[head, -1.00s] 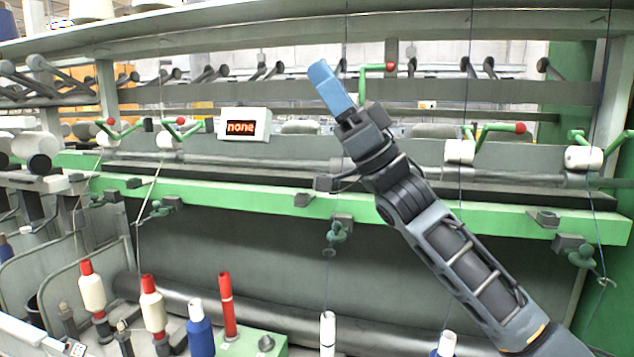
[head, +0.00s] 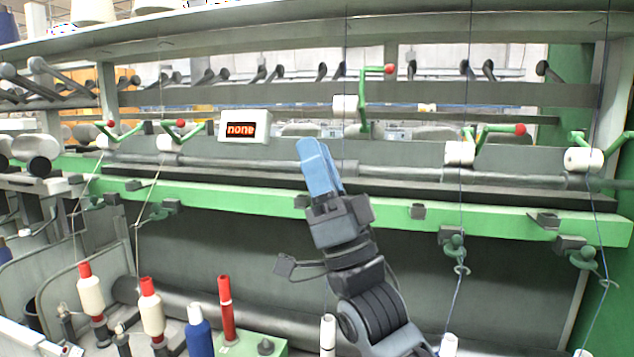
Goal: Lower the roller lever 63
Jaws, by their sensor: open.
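A green roller lever (head: 364,100) with a red knob (head: 390,69) stands raised above the middle of the machine. Its white roller (head: 344,103) is up, clear of the grey shaft. No number 63 is readable, but this is the only lever standing up. My gripper (head: 317,147) has blue fingers pointing up and is open and empty. It appears below and left of the raised lever in the picture, apart from the red knob. My gripper covers part of the shaft and green rail behind it.
Other levers are down, including one with a red knob (head: 520,129) at right and another (head: 180,123) at left. A display box (head: 245,126) reads "none". Yarn bobbins (head: 148,301) stand below. A green rail (head: 480,213) and thin threads cross the front.

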